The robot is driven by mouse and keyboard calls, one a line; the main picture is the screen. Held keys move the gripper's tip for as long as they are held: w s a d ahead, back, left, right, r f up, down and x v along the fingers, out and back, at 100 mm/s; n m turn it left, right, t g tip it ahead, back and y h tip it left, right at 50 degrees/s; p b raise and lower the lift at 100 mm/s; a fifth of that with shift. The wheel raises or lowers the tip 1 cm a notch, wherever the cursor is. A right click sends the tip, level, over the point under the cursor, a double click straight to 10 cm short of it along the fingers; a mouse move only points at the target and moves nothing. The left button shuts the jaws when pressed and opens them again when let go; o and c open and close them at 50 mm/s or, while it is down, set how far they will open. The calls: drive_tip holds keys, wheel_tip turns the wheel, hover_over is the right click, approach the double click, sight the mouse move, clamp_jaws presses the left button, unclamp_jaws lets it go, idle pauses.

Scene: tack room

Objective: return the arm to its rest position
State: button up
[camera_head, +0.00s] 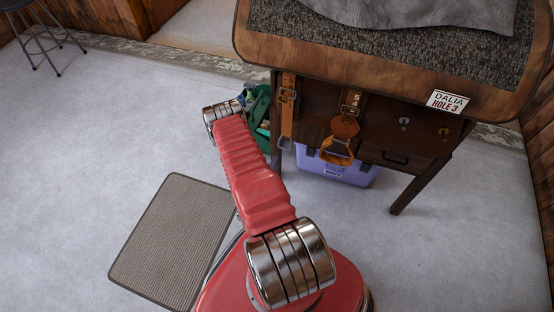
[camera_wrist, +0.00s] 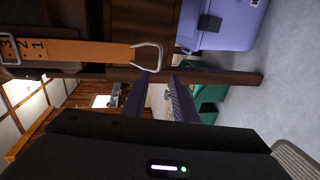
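My red arm (camera_head: 252,175) reaches from my base up the picture, toward the left end of the wooden cabinet (camera_head: 385,135). My gripper is not visible in the head view. In the wrist view, my gripper (camera_wrist: 162,76) shows two dark fingers with a gap between them. I see nothing held in the gap. A tan strap (camera_wrist: 85,51) marked with numbers ends in a metal buckle close to the left fingertip. I cannot tell whether they touch.
Straps (camera_head: 287,110) hang on the cabinet front. A lavender box (camera_head: 345,172) sits beneath it, with a green item (camera_head: 258,112) at its left. A ribbed mat (camera_head: 172,240) lies left of my base, and a stool (camera_head: 40,40) stands far left. Floor between them is clear.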

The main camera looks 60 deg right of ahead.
drive_tip(key=shift+v, duration=0.85)
